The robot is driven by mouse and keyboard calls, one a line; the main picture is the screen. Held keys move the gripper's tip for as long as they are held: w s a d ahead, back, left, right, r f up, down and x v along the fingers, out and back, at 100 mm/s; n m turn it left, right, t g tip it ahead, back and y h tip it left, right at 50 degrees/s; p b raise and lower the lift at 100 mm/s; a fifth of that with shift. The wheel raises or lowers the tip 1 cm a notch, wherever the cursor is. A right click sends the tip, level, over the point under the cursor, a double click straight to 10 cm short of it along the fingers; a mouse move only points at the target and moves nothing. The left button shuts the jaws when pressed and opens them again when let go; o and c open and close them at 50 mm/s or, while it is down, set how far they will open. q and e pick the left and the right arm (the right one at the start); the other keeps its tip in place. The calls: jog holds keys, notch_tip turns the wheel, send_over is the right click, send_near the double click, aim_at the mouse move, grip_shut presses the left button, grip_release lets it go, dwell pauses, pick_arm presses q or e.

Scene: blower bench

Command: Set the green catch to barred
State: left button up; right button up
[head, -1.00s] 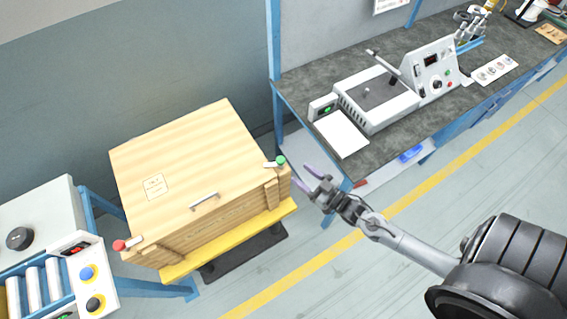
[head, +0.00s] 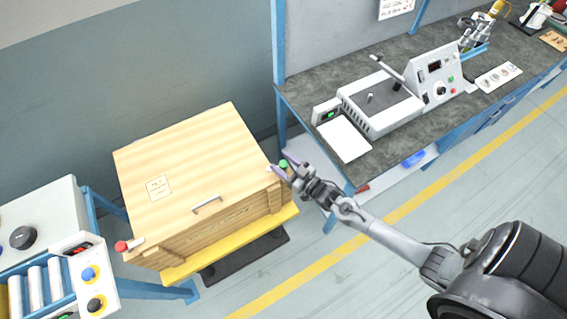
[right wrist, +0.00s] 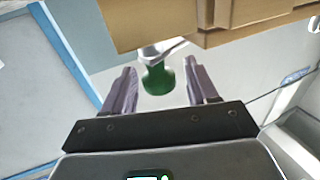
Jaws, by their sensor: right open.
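The green catch (head: 284,164) is a small lever with a green knob at the right front corner of a wooden crate's lid (head: 190,155). My right gripper (head: 281,163) is at that corner, its purple fingertips close to the knob and partly covering the catch. In the right wrist view the green knob (right wrist: 158,78) stands between the two open fingers (right wrist: 160,88), with clear gaps on both sides. Its pale lever joins the crate edge just beyond. A red-knobbed catch (head: 122,246) sits at the lid's left front corner. My left gripper is not in view.
The crate stands on a yellow-edged platform (head: 230,245). A roller stand with buttons (head: 88,273) is at the left. A dark-topped workbench (head: 380,150) with a blower unit (head: 380,98) is at the right, close to my right arm. Floor in front is clear.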

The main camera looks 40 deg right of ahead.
jog(key=shift+c, duration=0.3)
jog(key=c, duration=0.9)
jog(key=n+y, duration=0.1)
jog(key=y, duration=0.1)
jog(key=n+g+y+b, duration=0.1)
jog(key=y, duration=0.1)
jog(key=shift+d+f+n, duration=0.15)
jog(key=shift+n, duration=0.25)
jog(key=n+g+y+b, duration=0.1)
jog(key=n+y, duration=0.1)
jog(key=shift+y, duration=0.4)
jog(key=shift+n+g+y+b, duration=0.3)
jog(key=shift+g+y+b, duration=0.1)
jog(key=shift+y+b, duration=0.1)
jog(key=o, duration=1)
jog(key=shift+c, duration=0.2)
jog(key=shift+s, duration=0.1)
